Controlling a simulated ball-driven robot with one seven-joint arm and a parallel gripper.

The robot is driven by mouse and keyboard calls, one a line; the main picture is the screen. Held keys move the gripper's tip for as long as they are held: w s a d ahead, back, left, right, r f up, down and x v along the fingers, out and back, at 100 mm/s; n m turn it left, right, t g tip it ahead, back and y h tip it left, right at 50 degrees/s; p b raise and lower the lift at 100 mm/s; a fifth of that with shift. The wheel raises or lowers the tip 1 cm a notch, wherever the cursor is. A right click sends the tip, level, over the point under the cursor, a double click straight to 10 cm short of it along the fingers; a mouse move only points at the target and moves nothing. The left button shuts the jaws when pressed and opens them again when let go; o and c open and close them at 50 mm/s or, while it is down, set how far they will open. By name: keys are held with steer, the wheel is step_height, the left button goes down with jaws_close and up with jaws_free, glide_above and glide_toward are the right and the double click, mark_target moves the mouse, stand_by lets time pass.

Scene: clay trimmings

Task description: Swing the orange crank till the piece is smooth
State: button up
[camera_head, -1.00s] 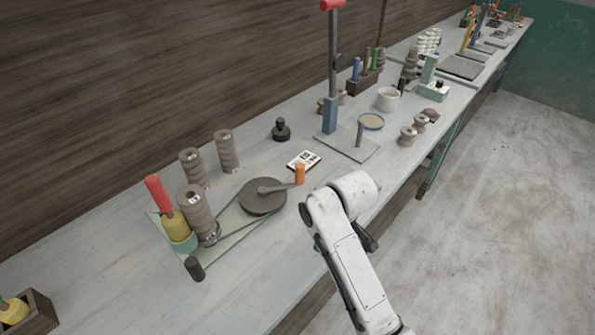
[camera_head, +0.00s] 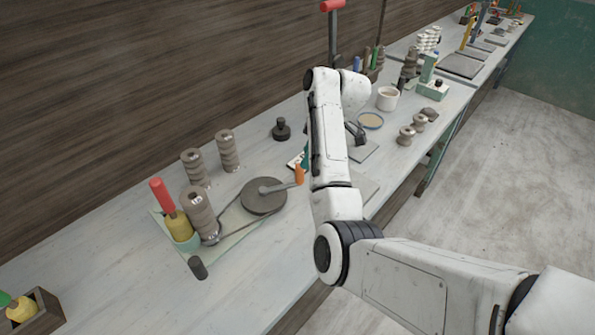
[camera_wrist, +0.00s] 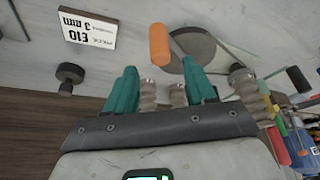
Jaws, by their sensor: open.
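The orange crank handle (camera_head: 299,174) stands upright at the end of a crank arm on a dark round wheel (camera_head: 257,202). A belt runs from the wheel to a ribbed grey-brown clay piece (camera_head: 200,217) standing on the same pale base plate. In the wrist view, the orange handle (camera_wrist: 158,43) shows just beyond my gripper (camera_wrist: 160,68), whose two teal fingers are apart with nothing between them. The handle lies roughly in line with the gap. In the head view, my arm hides most of the gripper; a bit of teal shows just behind the handle.
A red-handled tool (camera_head: 162,195) with a yellow part stands beside the clay piece. Two ribbed clay stacks (camera_head: 227,150) stand behind. A black knob-shaped tool (camera_head: 281,130) and a printed card (camera_wrist: 88,28) are near the handle. The front bench edge lies below my arm.

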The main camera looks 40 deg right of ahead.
mark_target(297, 172)
steer(key=p+x, duration=0.1)
steer(key=x, duration=0.7)
steer(key=shift+a+f, duration=0.1)
steer(key=shift+f, duration=0.2)
jaws_close()
